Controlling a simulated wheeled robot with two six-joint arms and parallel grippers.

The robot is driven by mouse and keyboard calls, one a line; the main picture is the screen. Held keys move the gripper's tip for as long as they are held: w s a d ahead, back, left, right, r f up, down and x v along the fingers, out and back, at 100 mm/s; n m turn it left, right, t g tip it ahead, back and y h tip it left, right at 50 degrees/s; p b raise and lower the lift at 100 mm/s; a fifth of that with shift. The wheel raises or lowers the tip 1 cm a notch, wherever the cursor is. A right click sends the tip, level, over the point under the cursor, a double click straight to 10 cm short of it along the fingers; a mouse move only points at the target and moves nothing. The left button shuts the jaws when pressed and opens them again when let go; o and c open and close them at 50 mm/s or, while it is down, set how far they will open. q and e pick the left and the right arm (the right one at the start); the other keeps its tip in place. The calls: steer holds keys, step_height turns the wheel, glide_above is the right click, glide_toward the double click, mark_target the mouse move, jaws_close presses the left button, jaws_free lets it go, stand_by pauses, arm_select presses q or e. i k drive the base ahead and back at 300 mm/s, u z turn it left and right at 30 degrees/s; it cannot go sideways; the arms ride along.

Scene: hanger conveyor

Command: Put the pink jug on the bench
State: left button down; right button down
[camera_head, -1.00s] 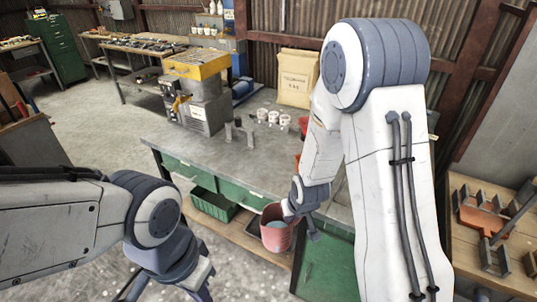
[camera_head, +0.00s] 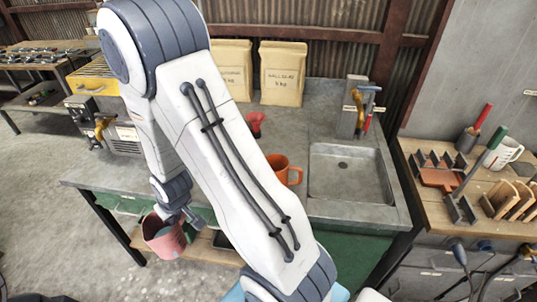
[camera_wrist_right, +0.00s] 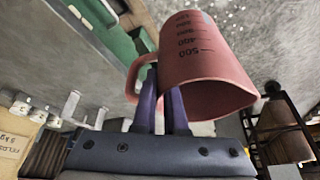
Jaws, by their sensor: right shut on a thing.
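The pink jug (camera_head: 163,237) hangs in front of the bench, below its top, near the bench's left end in the head view. My right gripper (camera_head: 190,215) is shut on the jug's handle. In the right wrist view the jug (camera_wrist_right: 208,62) shows black measuring marks, and the two fingers (camera_wrist_right: 161,90) close on its handle. The bench (camera_head: 115,177) has a grey top, green drawer fronts and a sink at its right. My right arm hides the middle of the bench top. My left gripper is out of view.
An orange mug (camera_head: 284,168) and a red object (camera_head: 256,124) stand on the bench top, left of the sink (camera_head: 345,178). Paper sacks (camera_head: 283,75) stand at the back. A yellow-topped machine (camera_head: 93,80) stands at the left. A wooden side table (camera_head: 420,205) with racks is at the right.

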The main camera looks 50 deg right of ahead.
mark_target(288, 152)
steer(key=z, duration=0.2)
steer(key=i, duration=0.6)
steer(key=z, duration=0.85)
steer(key=i, duration=0.4)
steer(key=z, duration=0.35)
